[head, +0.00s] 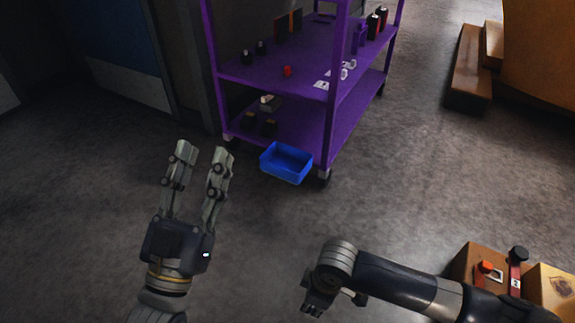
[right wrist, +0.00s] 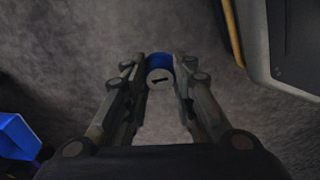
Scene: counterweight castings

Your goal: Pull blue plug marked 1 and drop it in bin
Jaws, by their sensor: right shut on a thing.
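In the right wrist view, my right gripper (right wrist: 161,68) is shut on the blue plug (right wrist: 159,61). The plug's pale end face shows a dark 1, and bare floor lies below it. In the head view, my right gripper (head: 334,299) points down and is partly hidden by its own wrist; the plug cannot be made out there. A blue open bin (head: 287,167) stands on the floor by the purple cart, and a blue corner at the left of the right wrist view (right wrist: 14,138) looks like it. My left gripper (head: 203,153) is open and empty, left of the bin.
The purple cart (head: 275,85) carries small black, red and white items on its shelves. Brown blocks (head: 478,262) with red and black knobs stand at the lower right. Wooden steps (head: 467,70) stand at the upper right. The floor between is clear.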

